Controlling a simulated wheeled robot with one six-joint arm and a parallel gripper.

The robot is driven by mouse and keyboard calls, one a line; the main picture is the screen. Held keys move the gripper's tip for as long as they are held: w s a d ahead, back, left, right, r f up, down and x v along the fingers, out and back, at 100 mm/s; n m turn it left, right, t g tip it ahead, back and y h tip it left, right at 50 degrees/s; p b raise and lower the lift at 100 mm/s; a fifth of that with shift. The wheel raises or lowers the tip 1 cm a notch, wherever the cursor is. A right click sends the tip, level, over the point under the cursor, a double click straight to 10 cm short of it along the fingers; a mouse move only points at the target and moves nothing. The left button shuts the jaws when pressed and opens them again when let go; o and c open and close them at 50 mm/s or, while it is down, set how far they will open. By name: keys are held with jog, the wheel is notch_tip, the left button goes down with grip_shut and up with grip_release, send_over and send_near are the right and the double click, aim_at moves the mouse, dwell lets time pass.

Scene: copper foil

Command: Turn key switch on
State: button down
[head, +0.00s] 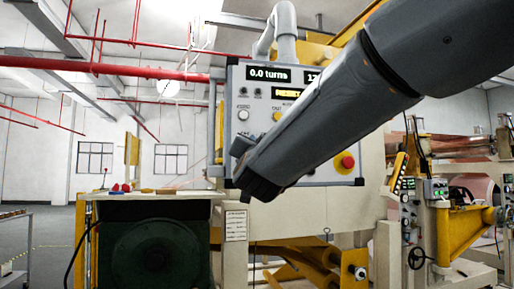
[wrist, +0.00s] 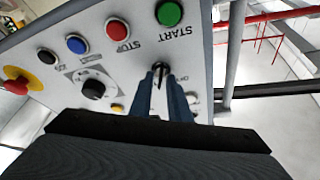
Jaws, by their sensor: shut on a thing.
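The key switch is on the light grey control panel (head: 232,93), which also fills the upper part of the wrist view (wrist: 130,20). In the wrist view a small part of the key (wrist: 159,70) shows between the dark blue fingertips of my gripper (wrist: 160,80). The gripper is shut on the key, close to the panel face. Partial label print shows just right of the fingers. The fingers hide most of the switch, so I cannot tell its turned position. In the head view my arm comes from the upper right and hides the switch.
Around the fingers are a green START button (wrist: 169,13), a red STOP button (wrist: 117,29), a blue button (wrist: 76,44) and a black knob (wrist: 93,89). A red emergency stop (head: 347,162) sits lower right on the panel. Displays (head: 268,74) line its top.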

jog(key=shift+m+h, duration=0.4)
jog(key=shift+m, duration=0.4)
jog(key=c, duration=2)
grip_release()
jog(key=b+v, duration=0.1)
jog(key=v, duration=0.6)
jog(key=shift+s, duration=0.4)
jog(key=shift+f, duration=0.1)
